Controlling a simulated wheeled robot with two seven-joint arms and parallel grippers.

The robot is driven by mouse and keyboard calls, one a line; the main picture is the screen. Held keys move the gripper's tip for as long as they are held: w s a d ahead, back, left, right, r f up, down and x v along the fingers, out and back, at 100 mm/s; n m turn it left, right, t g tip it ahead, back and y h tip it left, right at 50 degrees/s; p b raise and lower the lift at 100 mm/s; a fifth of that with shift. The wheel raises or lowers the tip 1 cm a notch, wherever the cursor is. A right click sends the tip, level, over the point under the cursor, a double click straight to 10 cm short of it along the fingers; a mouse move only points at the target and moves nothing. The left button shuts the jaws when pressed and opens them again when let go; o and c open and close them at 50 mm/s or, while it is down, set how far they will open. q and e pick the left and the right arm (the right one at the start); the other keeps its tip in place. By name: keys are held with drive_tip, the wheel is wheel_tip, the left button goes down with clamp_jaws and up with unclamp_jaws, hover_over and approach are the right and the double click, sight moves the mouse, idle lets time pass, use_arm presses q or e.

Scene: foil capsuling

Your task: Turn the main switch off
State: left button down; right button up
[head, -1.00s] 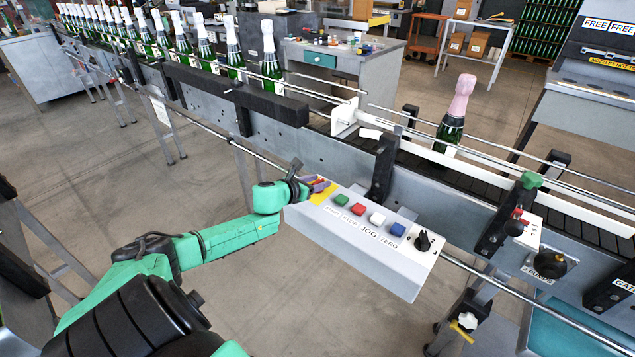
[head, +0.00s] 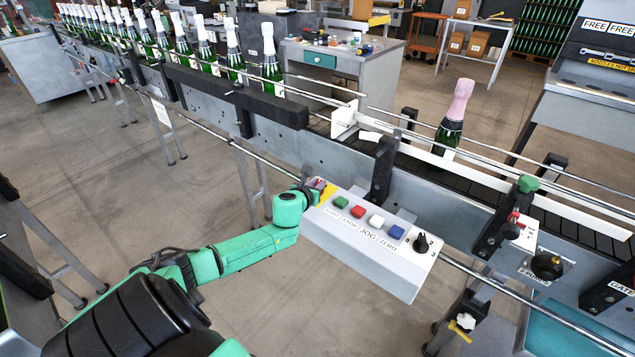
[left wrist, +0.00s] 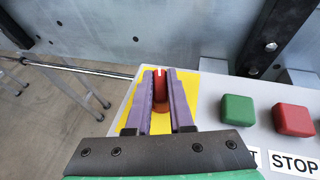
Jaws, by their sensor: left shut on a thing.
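The main switch (left wrist: 160,88) is a red knob on a yellow plate (left wrist: 130,115) at the left end of the grey control box (head: 360,255). My left gripper (left wrist: 161,92) has its two purple fingers on either side of the red knob and is shut on it. In the head view my left gripper (head: 318,185) sits over the yellow plate and hides most of the knob. A pale slot shows at the top of the knob in the left wrist view. My right gripper is not in view.
Right of the switch are a green button (head: 340,202), a red button (head: 358,212), a white button (head: 376,221), a blue button (head: 396,232) and a black selector knob (head: 422,242). The conveyor (head: 300,150) with bottles runs behind the box.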

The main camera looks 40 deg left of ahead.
use_arm(q)
drive_tip(key=n+g+y+p, duration=0.1)
drive_tip(key=n+y, duration=0.2)
drive_tip(key=shift+d+r+g, duration=0.1)
drive_tip(key=shift+r+g, duration=0.05)
drive_tip(key=shift+g, duration=0.15)
drive_tip(key=shift+w+n+g+y+p, duration=0.1)
drive_tip(key=shift+n+g+y+p, duration=0.2)
drive_tip(key=shift+n+g+y, duration=1)
drive_tip(key=shift+n+y, duration=0.3)
drive_tip(key=shift+n, duration=0.2)
drive_tip(key=shift+f+n+g+y+b, duration=0.3)
drive_tip(key=shift+n+g+y+b, duration=0.4)
drive_tip(key=shift+n+g, duration=0.25)
drive_tip(key=n+g+b, duration=0.2)
drive_tip(key=g+b, duration=0.1)
drive_tip(key=b, duration=0.2)
drive_tip(key=n+g+y+b, duration=0.1)
drive_tip(key=n+g+b, duration=0.2)
drive_tip(key=b, duration=0.2)
drive_tip(key=shift+f+n+g+y, duration=0.15)
drive_tip(key=shift+n+g+y, duration=0.1)
drive_tip(key=shift+y, duration=0.05)
drive_tip(key=shift+r+n+g+b, duration=0.3)
drive_tip(key=shift+n+g+b, duration=0.1)
drive_tip(key=shift+b, duration=0.55)
drive_tip(key=c, duration=0.8)
unclamp_jaws()
